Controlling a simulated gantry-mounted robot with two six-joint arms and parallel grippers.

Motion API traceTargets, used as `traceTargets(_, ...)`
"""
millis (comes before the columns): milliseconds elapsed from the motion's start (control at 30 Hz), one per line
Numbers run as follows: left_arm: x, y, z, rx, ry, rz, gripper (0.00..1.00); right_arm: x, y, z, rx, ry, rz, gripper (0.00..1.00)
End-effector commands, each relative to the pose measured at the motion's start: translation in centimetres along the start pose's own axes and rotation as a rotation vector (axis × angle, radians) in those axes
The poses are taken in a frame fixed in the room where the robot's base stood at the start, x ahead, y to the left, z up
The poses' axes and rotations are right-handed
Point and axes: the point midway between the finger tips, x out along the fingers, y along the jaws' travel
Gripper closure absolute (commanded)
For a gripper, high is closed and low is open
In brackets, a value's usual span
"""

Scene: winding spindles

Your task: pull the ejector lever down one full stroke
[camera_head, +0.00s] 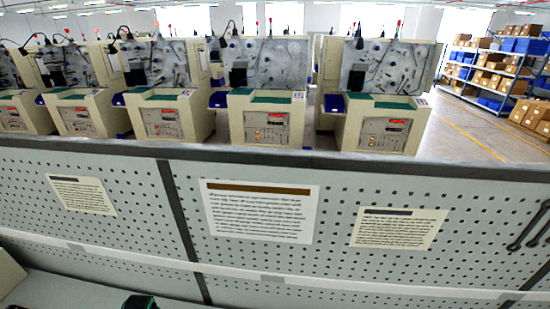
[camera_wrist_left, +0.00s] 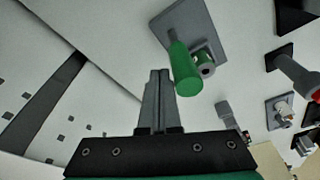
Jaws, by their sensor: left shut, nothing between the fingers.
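A green handle (camera_wrist_left: 184,70) shows in the left wrist view, on a grey mounting plate (camera_wrist_left: 204,18); it looks like the ejector lever. A small round grey and green part (camera_wrist_left: 204,64) sits beside it. My left gripper (camera_wrist_left: 159,73) has its two grey fingers together with nothing between them. The fingertips are just left of the green handle in the picture; I cannot tell whether they touch it. The lever does not show in the head view. My right gripper is in neither view.
In the left wrist view, a grey post with a red end (camera_wrist_left: 293,70) and a small grey fitting (camera_wrist_left: 280,112) stand at the right. The head view shows a perforated panel (camera_head: 335,190) with notices, and several cream machines (camera_head: 268,122) behind it.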

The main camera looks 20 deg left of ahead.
Motion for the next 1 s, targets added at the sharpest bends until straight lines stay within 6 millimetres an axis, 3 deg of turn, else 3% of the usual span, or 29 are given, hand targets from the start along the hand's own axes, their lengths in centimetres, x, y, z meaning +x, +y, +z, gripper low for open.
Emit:
traceTargets(667, 0.2, 0.8, -0.4, 0.0, 0.0, -0.001, 1.0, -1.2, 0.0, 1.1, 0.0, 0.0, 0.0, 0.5)
traceTargets(1000, -3.1, 1.1, -1.2, 0.0, -0.001, -0.001, 1.0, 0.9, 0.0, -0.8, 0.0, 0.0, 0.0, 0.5)
